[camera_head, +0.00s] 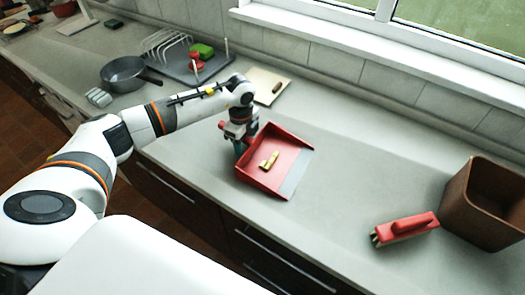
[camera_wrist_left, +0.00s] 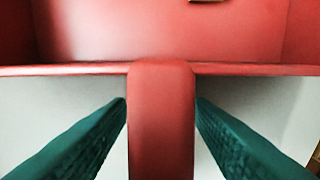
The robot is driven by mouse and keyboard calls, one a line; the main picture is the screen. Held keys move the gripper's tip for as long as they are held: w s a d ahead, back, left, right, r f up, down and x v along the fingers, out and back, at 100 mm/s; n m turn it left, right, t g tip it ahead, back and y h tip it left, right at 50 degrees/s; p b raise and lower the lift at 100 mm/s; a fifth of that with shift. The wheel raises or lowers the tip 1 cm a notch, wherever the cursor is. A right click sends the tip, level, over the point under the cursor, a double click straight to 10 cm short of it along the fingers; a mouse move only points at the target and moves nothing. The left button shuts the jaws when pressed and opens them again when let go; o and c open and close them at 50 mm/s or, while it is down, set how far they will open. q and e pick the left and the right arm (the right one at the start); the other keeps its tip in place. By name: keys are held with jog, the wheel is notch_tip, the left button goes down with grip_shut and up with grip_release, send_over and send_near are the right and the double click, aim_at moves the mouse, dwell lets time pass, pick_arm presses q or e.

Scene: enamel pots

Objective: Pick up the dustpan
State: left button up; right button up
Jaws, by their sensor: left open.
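The red dustpan (camera_head: 287,147) lies on the grey counter with its grey lip toward the lower right and small yellow pieces in it. In the left wrist view, its pan (camera_wrist_left: 160,35) fills the top, and its red handle (camera_wrist_left: 161,125) runs down the middle. My left gripper (camera_head: 239,146) is at the handle end of the dustpan. Its teal fingers (camera_wrist_left: 161,100) are open, one on each side of the handle. The fingertips look very close to the handle sides; whether they touch is unclear. My right gripper is not in view.
A light board (camera_head: 268,84), a dark pan (camera_head: 124,74) and a drying rack (camera_head: 170,43) are behind the arm. The counter between dustpan and brush is clear.

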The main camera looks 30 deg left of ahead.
pick_arm(q)
grip_shut()
